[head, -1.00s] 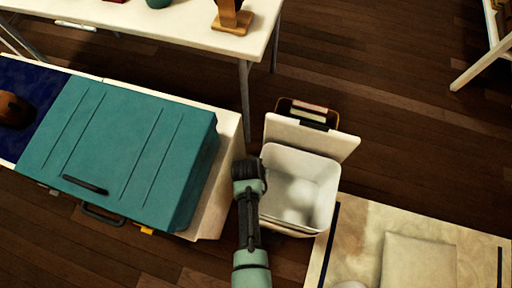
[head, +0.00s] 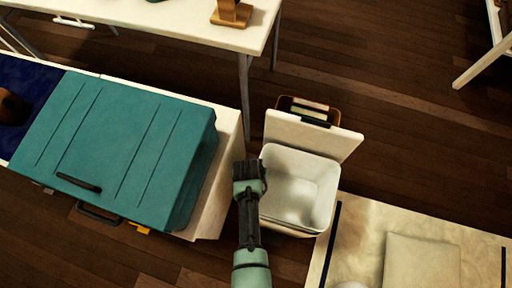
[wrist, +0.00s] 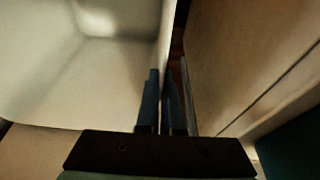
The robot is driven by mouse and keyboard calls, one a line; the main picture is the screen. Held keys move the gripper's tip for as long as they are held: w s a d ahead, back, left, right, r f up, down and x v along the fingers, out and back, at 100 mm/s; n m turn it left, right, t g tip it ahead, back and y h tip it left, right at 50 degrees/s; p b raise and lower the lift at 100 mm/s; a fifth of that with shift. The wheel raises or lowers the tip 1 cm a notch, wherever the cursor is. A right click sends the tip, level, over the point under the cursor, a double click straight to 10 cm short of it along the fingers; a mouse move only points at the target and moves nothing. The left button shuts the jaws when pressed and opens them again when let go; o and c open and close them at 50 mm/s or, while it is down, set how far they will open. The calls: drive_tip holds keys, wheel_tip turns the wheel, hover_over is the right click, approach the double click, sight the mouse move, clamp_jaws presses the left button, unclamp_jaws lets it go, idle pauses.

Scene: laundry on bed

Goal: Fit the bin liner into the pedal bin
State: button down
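The pedal bin (head: 284,229) stands on the floor right of centre in the head view, its pale lid (head: 312,135) tipped up at the back. A pale, rounded-rim lining, which I take to be the bin liner (head: 312,187), sits in its mouth. I cannot clearly tell liner from bin wall. My gripper (head: 248,163) is at the left side of the mouth. In the wrist view its two fingers (wrist: 161,100) are close together at the thin pale rim, one on the inside and one on the outside. The liner's inside (wrist: 80,70) fills the upper left there.
A teal case (head: 110,150) lies on a pale bench left of the bin. A white table (head: 170,25) stands behind. A low pale surface with a cushion (head: 422,262) is at the lower right. Wooden floor (head: 410,130) is open to the right and behind.

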drive_tip(key=shift+f+b, duration=2.1)
drive_tip(key=shift+f, duration=0.35)
drive_tip(key=c, duration=1)
unclamp_jaws()
drive_tip(key=shift+a, duration=0.1)
drive_tip(key=p+v, duration=0.3)
drive_tip(key=v, duration=0.3)
drive_tip(key=p+v, duration=0.3)
drive_tip(key=v, duration=0.4)
drive_tip(key=shift+d+p, duration=0.2)
drive_tip(key=shift+p, duration=0.1)
